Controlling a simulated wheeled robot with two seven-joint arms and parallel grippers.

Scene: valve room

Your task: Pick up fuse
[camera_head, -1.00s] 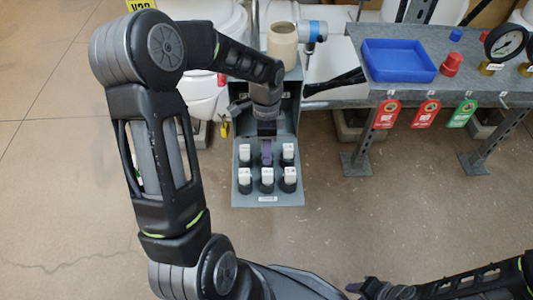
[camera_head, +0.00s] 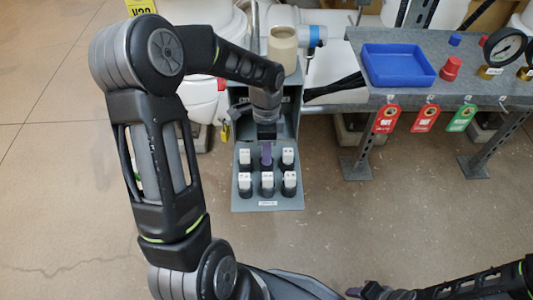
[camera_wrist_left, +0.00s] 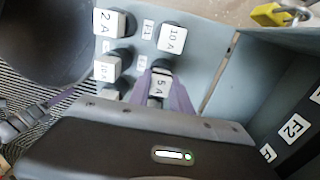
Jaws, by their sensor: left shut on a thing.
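The fuse marked 5 A (camera_wrist_left: 160,86) is white-topped and sits between the purple fingers of my left gripper (camera_wrist_left: 165,92) in the left wrist view. The left gripper (camera_head: 266,154) is shut on it at the middle of the back row of the grey fuse panel (camera_head: 240,205). In the head view the gripper mostly hides this fuse. I cannot tell whether its base is still in the socket. Other white-topped fuses (camera_head: 289,182) stand upright around it. My right gripper (camera_head: 362,292) shows only partly at the bottom edge, and its jaws are unclear.
A cabinet rises behind the panel, with a beige jar (camera_head: 283,48) on top. A yellow padlock (camera_wrist_left: 277,14) hangs beside it. To the right, a grey bench (camera_head: 375,96) holds a blue tray (camera_head: 398,78), a red knob (camera_head: 451,67) and gauges. The floor in front is clear.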

